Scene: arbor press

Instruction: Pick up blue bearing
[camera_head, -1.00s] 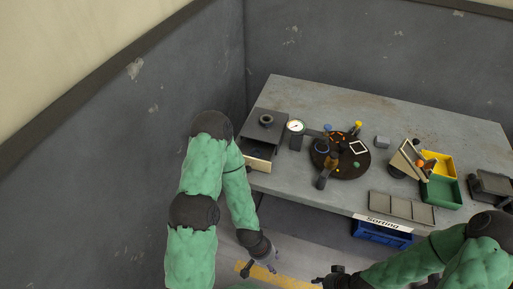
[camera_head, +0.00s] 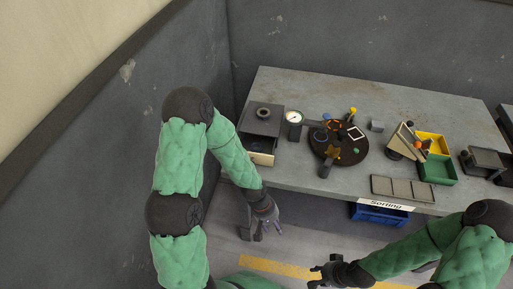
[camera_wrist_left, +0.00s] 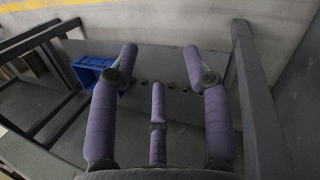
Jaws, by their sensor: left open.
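A small blue piece (camera_head: 326,116) shows at the back edge of the round dark turntable (camera_head: 352,157); it is too small to tell whether it is the blue bearing. My left gripper (camera_head: 262,234) hangs in front of the table's left front edge, well apart from the turntable. In the left wrist view its purple fingers (camera_wrist_left: 160,60) are spread with nothing between them. My right gripper (camera_head: 314,277) is low in front of the table, its fingertips apart and empty.
A dark box with a ring (camera_head: 263,112) and a gauge (camera_head: 294,117) stand left on the table (camera_head: 290,88). A sectioned tray (camera_head: 404,190) lies at the front. Yellow (camera_head: 432,143) and green bins (camera_head: 438,169) stand right. A blue crate (camera_head: 380,214) is below; it also shows in the wrist view (camera_wrist_left: 90,72).

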